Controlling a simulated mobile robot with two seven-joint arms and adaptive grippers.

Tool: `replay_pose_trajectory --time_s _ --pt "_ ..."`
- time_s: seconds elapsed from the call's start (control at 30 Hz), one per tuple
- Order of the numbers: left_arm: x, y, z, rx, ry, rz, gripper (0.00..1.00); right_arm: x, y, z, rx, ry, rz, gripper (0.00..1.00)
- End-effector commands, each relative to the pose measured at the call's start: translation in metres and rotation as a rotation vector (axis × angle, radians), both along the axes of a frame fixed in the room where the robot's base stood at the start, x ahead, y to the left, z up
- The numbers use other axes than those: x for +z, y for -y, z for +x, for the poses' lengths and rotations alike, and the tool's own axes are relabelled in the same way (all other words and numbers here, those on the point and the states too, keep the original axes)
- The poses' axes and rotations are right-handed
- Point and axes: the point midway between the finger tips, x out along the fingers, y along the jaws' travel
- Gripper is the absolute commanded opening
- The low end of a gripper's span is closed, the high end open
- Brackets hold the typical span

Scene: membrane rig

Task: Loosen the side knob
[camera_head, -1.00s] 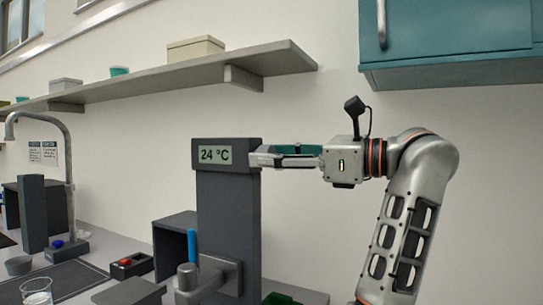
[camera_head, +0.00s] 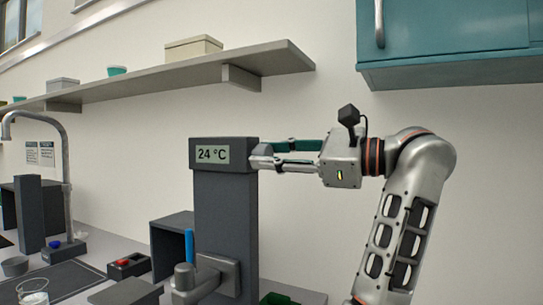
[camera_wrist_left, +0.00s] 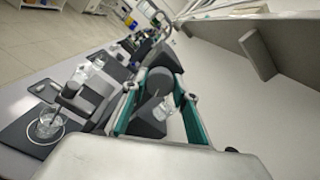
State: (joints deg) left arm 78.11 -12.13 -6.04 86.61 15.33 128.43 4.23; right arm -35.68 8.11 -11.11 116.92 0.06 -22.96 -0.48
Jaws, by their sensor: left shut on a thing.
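A dark grey column (camera_head: 225,220) carries a head with a display (camera_head: 213,154) reading 24 °C. My left gripper (camera_head: 261,153) reaches in from the right, its fingertips at the right side of that head. In the left wrist view, its teal-lined fingers (camera_wrist_left: 160,92) stand either side of a dark round part (camera_wrist_left: 161,77), which looks like the side knob. The gripper is shut on it. The fingers and head hide the knob in the head view. My right gripper is not in view.
A grey fitting (camera_head: 205,280) juts from the column's lower part, with a blue upright piece (camera_head: 190,245) beside it. A shelf (camera_head: 180,75) runs above, and a teal cabinet (camera_head: 450,40) hangs at upper right. A glass beaker (camera_head: 33,291) stands at lower left.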

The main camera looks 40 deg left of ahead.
Motion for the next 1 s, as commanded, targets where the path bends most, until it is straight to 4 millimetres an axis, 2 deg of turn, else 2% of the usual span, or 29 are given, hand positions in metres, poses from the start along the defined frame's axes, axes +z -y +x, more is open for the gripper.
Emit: replay_pose_trajectory --time_s 1.0 --pt "-0.002 -0.001 0.000 0.001 0.903 0.288 0.07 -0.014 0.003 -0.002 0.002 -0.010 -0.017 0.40"
